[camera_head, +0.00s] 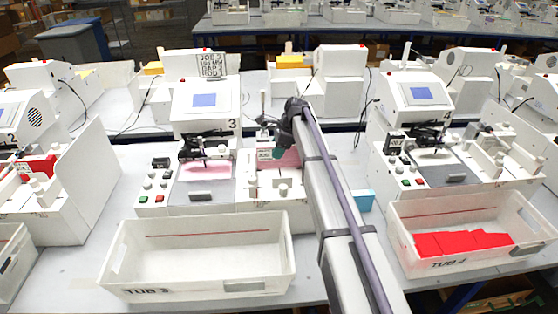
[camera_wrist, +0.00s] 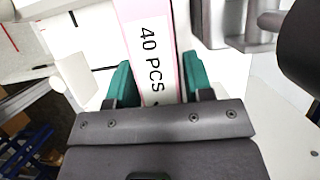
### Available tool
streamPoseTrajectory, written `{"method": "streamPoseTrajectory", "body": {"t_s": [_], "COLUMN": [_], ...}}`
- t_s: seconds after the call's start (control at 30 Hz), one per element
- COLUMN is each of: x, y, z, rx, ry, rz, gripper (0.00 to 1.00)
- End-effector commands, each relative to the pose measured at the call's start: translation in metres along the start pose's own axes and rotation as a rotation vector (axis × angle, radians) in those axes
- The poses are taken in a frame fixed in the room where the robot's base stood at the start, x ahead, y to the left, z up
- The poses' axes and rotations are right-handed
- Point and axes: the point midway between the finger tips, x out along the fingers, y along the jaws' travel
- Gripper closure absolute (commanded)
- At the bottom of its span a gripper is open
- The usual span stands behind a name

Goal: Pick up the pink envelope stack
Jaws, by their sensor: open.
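The pink envelope stack (camera_wrist: 128,14) has a white band lettered "40 PCS" and runs up from between my fingers in the wrist view. My gripper (camera_wrist: 158,82) is open, with one teal finger on each side of the stack. The right finger looks very close to the stack; I cannot tell whether either finger touches it. In the head view a bit of pink (camera_head: 289,158) shows beside my arm at station 3, and my arm hides most of that spot. Another pink sheet (camera_head: 206,170) lies on the plotter bed of station 3.
An empty white bin marked TUB 3 (camera_head: 118,277) stands in front of station 3. A second tub (camera_head: 470,263) on the right holds red envelopes (camera_head: 462,243). A small blue box (camera_head: 362,200) sits right of my arm. Grey metal parts (camera_wrist: 245,25) stand close right of the stack.

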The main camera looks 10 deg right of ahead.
Motion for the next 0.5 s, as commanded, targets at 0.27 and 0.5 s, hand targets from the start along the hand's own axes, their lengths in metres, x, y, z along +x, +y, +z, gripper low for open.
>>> {"method": "streamPoseTrajectory", "body": {"t_s": [0.27, 0.5], "x": [0.0011, 0.0017], "y": [0.0000, 0.0002], "z": [-0.0007, -0.0009], "rx": [0.000, 0.000], "ry": [0.000, 0.000], "rz": [0.000, 0.001], "gripper": [0.53, 0.67]}}
